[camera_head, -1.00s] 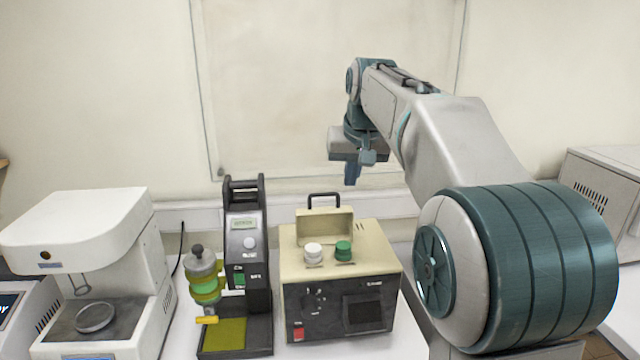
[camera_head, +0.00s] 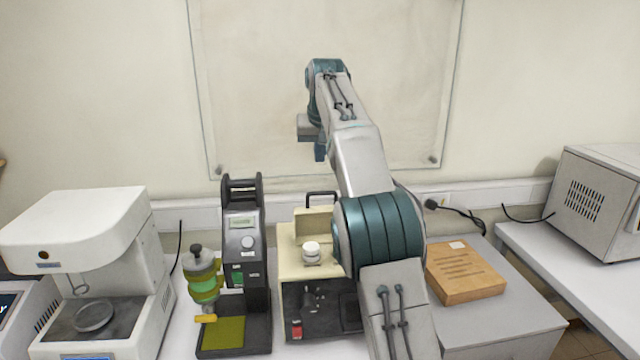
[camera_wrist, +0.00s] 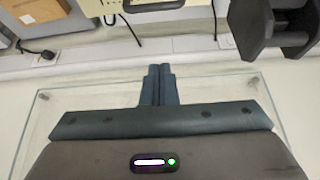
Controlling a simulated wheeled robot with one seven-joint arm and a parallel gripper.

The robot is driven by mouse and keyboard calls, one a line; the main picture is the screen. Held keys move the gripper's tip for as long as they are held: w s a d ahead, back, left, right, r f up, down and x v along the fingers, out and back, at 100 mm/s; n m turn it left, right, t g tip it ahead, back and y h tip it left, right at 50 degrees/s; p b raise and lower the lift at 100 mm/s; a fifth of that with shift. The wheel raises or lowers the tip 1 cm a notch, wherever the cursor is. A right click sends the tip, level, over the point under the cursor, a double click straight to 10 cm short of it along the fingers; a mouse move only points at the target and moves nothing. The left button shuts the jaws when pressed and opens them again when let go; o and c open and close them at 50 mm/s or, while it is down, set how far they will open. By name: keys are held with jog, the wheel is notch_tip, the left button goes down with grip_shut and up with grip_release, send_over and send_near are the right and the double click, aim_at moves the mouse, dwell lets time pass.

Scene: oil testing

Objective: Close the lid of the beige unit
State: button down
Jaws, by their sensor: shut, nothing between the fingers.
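The beige unit (camera_head: 289,266) stands on the bench in the middle of the head view, with a dark front panel and a red switch. Its lid (camera_head: 312,222) stands up at the back of the top, open, with a black handle above it. A white knob (camera_head: 311,251) shows on top; my arm hides the unit's right part. My gripper (camera_head: 320,152) is above and behind the lid, apart from it, pointing down. In the wrist view my gripper (camera_wrist: 159,72) has its fingers together and empty, and the handle (camera_wrist: 152,5) shows at the top edge.
A black tester (camera_head: 243,255) with a green-banded cylinder stands close to the unit's left. A white machine (camera_head: 100,230) is farther left. A brown wooden box (camera_head: 463,272) lies on a grey surface to the right. A glass panel (camera_head: 260,90) is on the wall behind my gripper.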

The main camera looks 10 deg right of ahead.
jog(key=shift+s+f+b, duration=0.15)
jog(key=shift+f, duration=1.8)
jog(key=shift+s+f+b, duration=0.1)
jog(key=shift+f+b, duration=0.05)
jog(key=shift+f, duration=1.8)
jog(key=shift+s+a+f+b, duration=0.1)
jog(key=shift+a+b, duration=0.05)
jog(key=shift+b, duration=0.4)
